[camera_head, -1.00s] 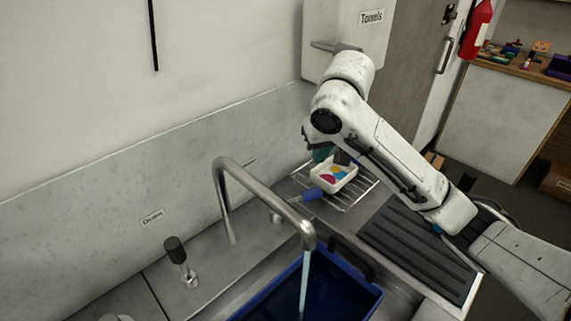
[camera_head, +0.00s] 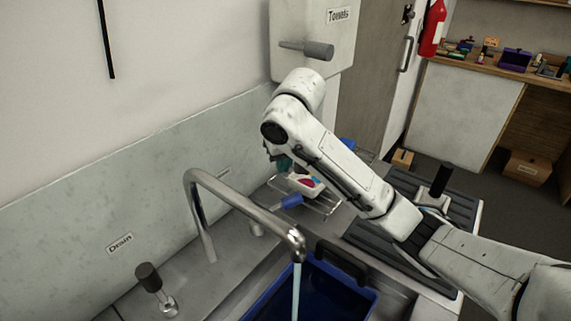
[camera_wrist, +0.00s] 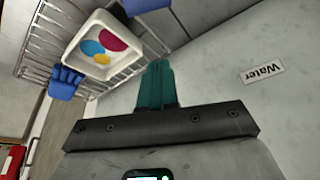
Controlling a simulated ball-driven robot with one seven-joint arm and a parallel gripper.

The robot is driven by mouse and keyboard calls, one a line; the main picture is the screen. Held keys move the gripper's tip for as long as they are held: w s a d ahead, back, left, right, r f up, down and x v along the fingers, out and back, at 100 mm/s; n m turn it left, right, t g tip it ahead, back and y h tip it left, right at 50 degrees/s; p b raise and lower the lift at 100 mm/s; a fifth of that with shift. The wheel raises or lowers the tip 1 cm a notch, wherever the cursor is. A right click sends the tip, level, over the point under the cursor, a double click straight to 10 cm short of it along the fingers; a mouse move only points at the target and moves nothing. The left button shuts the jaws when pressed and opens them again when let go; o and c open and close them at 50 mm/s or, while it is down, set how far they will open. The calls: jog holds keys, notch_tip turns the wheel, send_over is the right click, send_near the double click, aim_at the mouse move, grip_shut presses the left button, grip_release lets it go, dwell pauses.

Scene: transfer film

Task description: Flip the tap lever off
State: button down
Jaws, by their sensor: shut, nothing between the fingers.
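The steel tap (camera_head: 235,200) arches over the sink, and a stream of water (camera_head: 296,290) runs from its spout. Behind it a short metal post (camera_head: 257,228) stands, and a blue handle (camera_head: 292,201) leans over to the right beside it; this looks like the tap lever. My gripper (camera_head: 284,163) is behind and above the blue handle, near the wall, partly hidden by my arm. In the wrist view its teal fingers (camera_wrist: 156,82) are together and empty, left of the "Water" label (camera_wrist: 262,72). A blue end (camera_wrist: 145,5) shows at the top edge there, apart from the fingertips.
A wire rack (camera_head: 322,206) holds a white tray (camera_head: 318,187) with coloured pieces, close to my gripper. A second lever with a dark knob (camera_head: 148,277) stands by the "Drain" label. A blue tub (camera_head: 345,300) sits in the sink. A towel dispenser (camera_head: 305,25) hangs above.

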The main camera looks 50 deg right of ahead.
aim_at(279, 205)
jog(key=shift+s+a+f+b, duration=0.15)
jog(key=shift+s+f, duration=0.15)
jog(key=shift+f, duration=0.65)
jog(key=shift+s+a+f+b, duration=0.1)
jog(key=shift+s+a+f, duration=0.2)
jog(key=shift+f, duration=0.6)
jog(key=shift+s+a+f+b, duration=0.1)
jog(key=shift+s+f, duration=0.25)
jog(key=shift+f, duration=0.6)
